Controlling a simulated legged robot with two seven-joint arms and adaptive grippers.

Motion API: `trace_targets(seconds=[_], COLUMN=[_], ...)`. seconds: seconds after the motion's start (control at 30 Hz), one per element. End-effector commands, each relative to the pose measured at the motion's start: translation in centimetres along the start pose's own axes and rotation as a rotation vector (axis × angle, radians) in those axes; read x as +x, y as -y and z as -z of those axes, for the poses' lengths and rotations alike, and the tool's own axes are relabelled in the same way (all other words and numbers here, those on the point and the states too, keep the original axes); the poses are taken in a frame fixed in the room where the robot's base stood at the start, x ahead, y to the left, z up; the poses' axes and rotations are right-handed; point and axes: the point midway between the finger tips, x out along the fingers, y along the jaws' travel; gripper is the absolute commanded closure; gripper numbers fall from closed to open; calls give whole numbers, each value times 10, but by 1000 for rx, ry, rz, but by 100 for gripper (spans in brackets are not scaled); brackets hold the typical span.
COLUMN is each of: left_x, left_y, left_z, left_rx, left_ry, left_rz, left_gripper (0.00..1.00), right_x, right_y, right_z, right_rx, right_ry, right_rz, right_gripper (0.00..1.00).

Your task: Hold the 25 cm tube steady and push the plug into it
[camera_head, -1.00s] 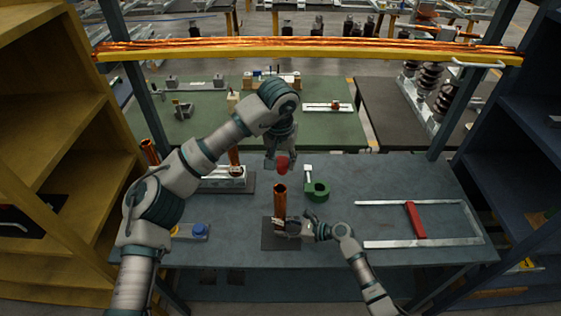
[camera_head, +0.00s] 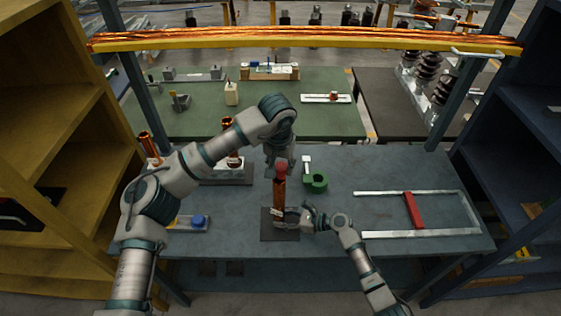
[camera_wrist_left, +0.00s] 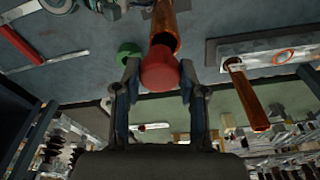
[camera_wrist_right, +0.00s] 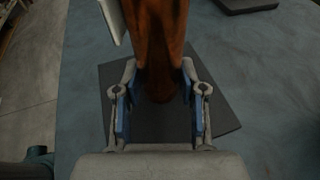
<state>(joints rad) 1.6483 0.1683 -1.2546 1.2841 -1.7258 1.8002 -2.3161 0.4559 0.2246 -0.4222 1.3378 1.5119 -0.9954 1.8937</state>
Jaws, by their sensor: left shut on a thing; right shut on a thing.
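The copper tube (camera_head: 279,194) stands upright on a dark square pad (camera_head: 268,232) on the table. My right gripper (camera_head: 284,214) is shut on the tube's lower part; the right wrist view shows the tube (camera_wrist_right: 160,45) between its fingers (camera_wrist_right: 160,100). My left gripper (camera_head: 281,163) is above the tube and shut on the red plug (camera_head: 281,169). In the left wrist view the plug (camera_wrist_left: 160,68) sits between the fingers (camera_wrist_left: 160,85), in line with the tube's end (camera_wrist_left: 164,30). The plug appears to meet the tube's mouth; how deep it sits cannot be told.
A green ring-shaped piece (camera_head: 315,183) lies right of the tube. A metal frame with a red bar (camera_head: 413,210) lies at the right. Other copper tubes (camera_head: 150,147) and a blue-capped piece (camera_head: 198,221) are at the left. A yellow beam (camera_head: 300,42) crosses overhead.

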Motion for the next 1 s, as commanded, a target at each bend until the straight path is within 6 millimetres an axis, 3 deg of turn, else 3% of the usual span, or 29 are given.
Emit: trace_targets(seconds=[1.0], left_x=[0], left_y=[6], left_z=[-2], left_rx=[5], left_ry=[-1], left_rz=[-3], left_gripper=[82], right_x=[-1], right_y=[1], right_z=[2], right_rx=[1], right_ry=[-4], right_rz=[2], right_gripper=[79])
